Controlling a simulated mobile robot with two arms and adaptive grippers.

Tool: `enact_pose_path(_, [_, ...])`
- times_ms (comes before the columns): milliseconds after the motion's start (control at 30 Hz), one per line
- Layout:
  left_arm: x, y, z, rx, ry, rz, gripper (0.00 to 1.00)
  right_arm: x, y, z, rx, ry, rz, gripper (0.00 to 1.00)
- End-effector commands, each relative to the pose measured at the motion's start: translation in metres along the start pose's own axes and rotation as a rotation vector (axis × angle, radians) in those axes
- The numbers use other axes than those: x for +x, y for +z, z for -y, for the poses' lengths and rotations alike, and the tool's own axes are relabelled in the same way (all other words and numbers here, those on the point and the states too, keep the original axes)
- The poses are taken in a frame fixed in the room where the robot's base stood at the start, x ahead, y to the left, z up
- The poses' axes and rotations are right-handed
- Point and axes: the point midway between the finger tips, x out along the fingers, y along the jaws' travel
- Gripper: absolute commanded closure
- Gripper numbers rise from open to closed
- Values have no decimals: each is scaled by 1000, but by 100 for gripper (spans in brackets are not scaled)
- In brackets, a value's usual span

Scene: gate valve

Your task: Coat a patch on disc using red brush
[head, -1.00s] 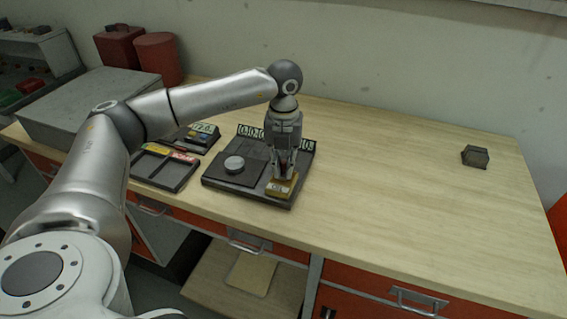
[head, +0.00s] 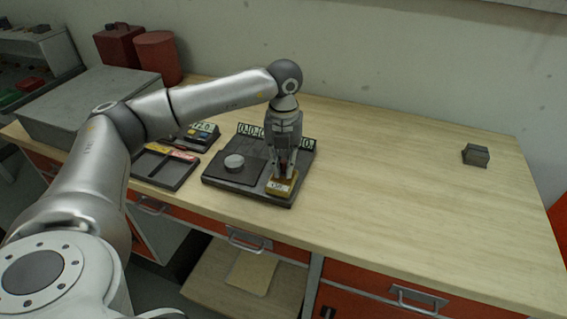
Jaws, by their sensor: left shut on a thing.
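My left gripper (head: 283,170) points down over the right front part of a dark plate (head: 246,192). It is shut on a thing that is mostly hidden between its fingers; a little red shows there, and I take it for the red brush. Right under the fingertips is a yellow-brown block (head: 281,187) with a light top patch, at the plate's front edge. A round light grey disc (head: 234,161) lies on a dark square pad on the plate, left of the gripper and apart from it. My right gripper is not in view.
Left of the plate is a dark divided tray (head: 176,174) with yellow and red labels. Behind it stands a device with a display (head: 203,131). Number displays (head: 250,130) line the plate's back. A small dark box (head: 475,155) sits far right; the table between is clear.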

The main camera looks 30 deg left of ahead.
Motion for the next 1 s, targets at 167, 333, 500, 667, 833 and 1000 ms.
enact_pose_path(167, [2,-1,0,1,2,-4,100,0,-1,2,0,-2,-1,60])
enact_pose_path(333, [2,-1,0,1,3,-4,100,0,-1,4,1,-4,-1,60])
enact_pose_path(500, [-3,-1,0,1,3,-4,100,-4,-2,4,0,-5,-1,60])
enact_pose_path(667, [-17,-1,0,1,1,-3,100,-12,-2,4,0,-5,-1,60])
enact_pose_path(833, [-31,-1,0,1,0,-2,100,-21,-3,4,0,-5,-2,60])
enact_pose_path(1000, [-45,-1,0,1,1,-2,100,-30,-4,4,0,-5,-2,60])
